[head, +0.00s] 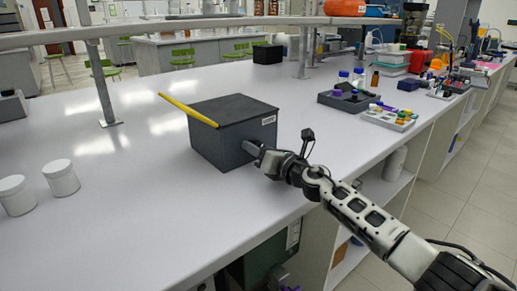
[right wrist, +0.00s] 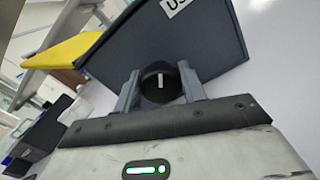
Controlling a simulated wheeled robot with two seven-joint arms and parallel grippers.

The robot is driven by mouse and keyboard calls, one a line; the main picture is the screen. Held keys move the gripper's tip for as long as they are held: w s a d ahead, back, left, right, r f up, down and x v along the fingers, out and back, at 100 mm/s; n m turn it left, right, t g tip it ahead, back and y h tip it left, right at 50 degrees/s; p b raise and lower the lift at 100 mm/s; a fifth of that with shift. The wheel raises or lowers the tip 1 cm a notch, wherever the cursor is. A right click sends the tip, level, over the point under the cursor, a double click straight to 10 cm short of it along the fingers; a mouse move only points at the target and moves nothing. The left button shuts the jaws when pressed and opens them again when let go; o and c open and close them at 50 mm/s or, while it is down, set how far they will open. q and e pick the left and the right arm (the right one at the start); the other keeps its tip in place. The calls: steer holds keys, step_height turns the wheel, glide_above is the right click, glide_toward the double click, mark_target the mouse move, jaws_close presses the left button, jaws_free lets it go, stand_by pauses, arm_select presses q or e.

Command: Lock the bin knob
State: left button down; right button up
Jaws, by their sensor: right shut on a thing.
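The bin (head: 222,145) is a dark grey box with a flat dark lid and a yellow strip along its left top edge; it stands on the white bench. The bin knob (right wrist: 160,88) is round and black with a white mark, on the bin's side wall. My right gripper (head: 252,149) reaches in from the right and is shut on the knob, one finger on each side of it. In the right wrist view the gripper (right wrist: 160,92) shows the knob's white mark running up and down. The knob is hidden by the gripper in the head view. My left gripper is not in view.
Two white jars (head: 61,178) stand on the bench at the left. A grey tray of bottles (head: 349,100) and a light rack (head: 389,118) are at the back right. The bench in front of the bin is clear.

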steer(key=o, duration=1)
steer(key=shift+f, duration=0.1)
steer(key=shift+s, duration=0.1)
steer(key=shift+s+d, duration=0.2)
steer(key=shift+d, duration=0.05)
steer(key=p+v, duration=0.3)
steer(key=v, duration=1.2)
steer(key=shift+s, duration=0.15)
